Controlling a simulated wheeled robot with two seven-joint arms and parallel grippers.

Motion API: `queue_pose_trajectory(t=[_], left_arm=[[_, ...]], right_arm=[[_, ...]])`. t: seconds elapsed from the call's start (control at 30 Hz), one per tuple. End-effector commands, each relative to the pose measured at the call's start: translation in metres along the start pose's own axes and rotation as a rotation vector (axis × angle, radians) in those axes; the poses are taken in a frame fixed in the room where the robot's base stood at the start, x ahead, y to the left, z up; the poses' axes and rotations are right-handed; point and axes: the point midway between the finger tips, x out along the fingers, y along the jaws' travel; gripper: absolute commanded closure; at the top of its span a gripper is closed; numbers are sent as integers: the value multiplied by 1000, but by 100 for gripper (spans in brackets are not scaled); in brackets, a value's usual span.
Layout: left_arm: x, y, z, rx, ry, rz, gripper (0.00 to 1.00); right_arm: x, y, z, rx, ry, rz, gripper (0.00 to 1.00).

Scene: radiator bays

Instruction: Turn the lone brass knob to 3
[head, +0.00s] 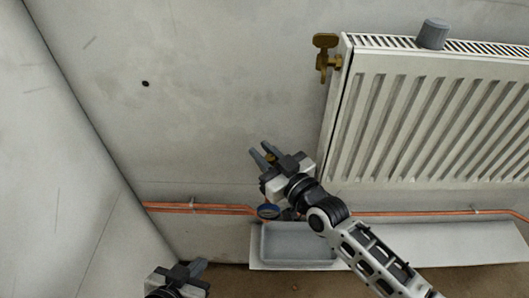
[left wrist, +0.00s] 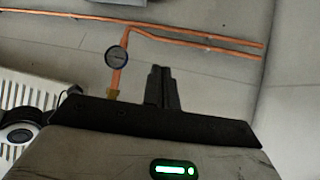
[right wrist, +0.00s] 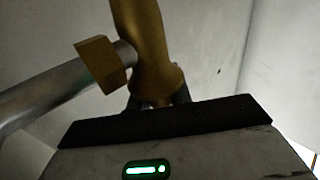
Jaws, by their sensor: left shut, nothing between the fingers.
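The lone brass knob (head: 326,41) is a wing-shaped handle on a brass valve body (head: 322,62) at the radiator's upper left corner. Its setting cannot be read. My right gripper (head: 264,154) is open and empty, below and left of the valve in the head view, with its fingers apart. In the right wrist view brass valve parts (right wrist: 143,45) loom close beyond the fingertips, with a hex nut and grey pipe at left; I cannot tell contact. My left gripper (head: 197,270) is shut and empty at the bottom left; its closed fingers show in the left wrist view (left wrist: 160,88).
The white radiator (head: 420,120) fills the right, with a grey cylinder (head: 433,34) on top. Copper pipes (head: 200,208) run low along the wall, with a round gauge (left wrist: 116,57). A grey tray (head: 262,245) lies low in front. The wall left of the radiator is clear.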

Motion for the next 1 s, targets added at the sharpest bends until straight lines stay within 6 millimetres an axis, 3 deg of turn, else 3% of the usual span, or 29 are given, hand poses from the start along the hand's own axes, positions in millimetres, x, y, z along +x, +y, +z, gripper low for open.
queue_pose_trajectory(t=[0.2,0.53,1.0], left_arm=[[14,1,21,-17,0,9,100],[28,10,26,-84,79,45,100],[27,11,23,-98,95,53,100]], right_arm=[[2,1,5,-13,13,-74,100],[1,-4,2,-11,20,-247,100],[-1,-5,-2,-1,8,-277,100]])
